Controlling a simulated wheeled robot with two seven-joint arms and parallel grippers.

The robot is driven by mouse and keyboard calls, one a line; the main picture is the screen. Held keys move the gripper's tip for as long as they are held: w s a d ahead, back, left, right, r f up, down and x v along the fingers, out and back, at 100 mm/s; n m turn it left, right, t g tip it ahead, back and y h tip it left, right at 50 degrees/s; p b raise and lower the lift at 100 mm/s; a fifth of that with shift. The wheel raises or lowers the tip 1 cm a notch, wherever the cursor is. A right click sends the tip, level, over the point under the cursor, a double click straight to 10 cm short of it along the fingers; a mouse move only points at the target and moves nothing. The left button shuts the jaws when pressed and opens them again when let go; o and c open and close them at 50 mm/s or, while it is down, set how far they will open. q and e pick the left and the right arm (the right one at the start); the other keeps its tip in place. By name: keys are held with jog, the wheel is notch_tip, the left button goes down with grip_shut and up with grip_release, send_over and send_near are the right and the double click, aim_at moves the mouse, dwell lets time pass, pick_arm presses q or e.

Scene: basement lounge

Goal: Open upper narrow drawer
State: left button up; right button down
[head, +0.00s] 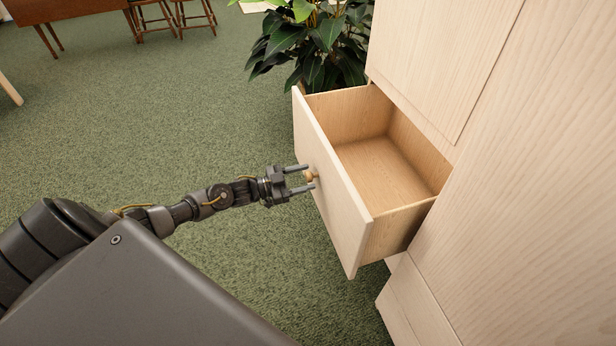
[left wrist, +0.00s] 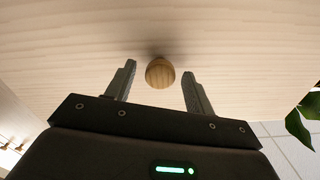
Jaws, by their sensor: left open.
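A pale wooden drawer (head: 375,170) stands well out of a light wood cabinet (head: 450,50) in the head view, and its inside looks empty. A small round wooden knob (head: 311,175) sits on the drawer's front panel (head: 330,190). My left gripper (head: 307,175) is open, with one finger on each side of the knob. The left wrist view shows the knob (left wrist: 160,73) between the two fingertips (left wrist: 158,85), with a visible gap on each side. My right gripper is not in view.
A leafy green plant (head: 315,40) stands behind the drawer, beside the cabinet. Below the drawer is another cabinet front (head: 420,305). Wooden stools (head: 172,15) and a table (head: 65,8) are far off at the upper left. Green carpet (head: 150,110) is clear left of the drawer.

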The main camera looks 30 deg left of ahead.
pick_arm(q)
jog(key=v, duration=0.9)
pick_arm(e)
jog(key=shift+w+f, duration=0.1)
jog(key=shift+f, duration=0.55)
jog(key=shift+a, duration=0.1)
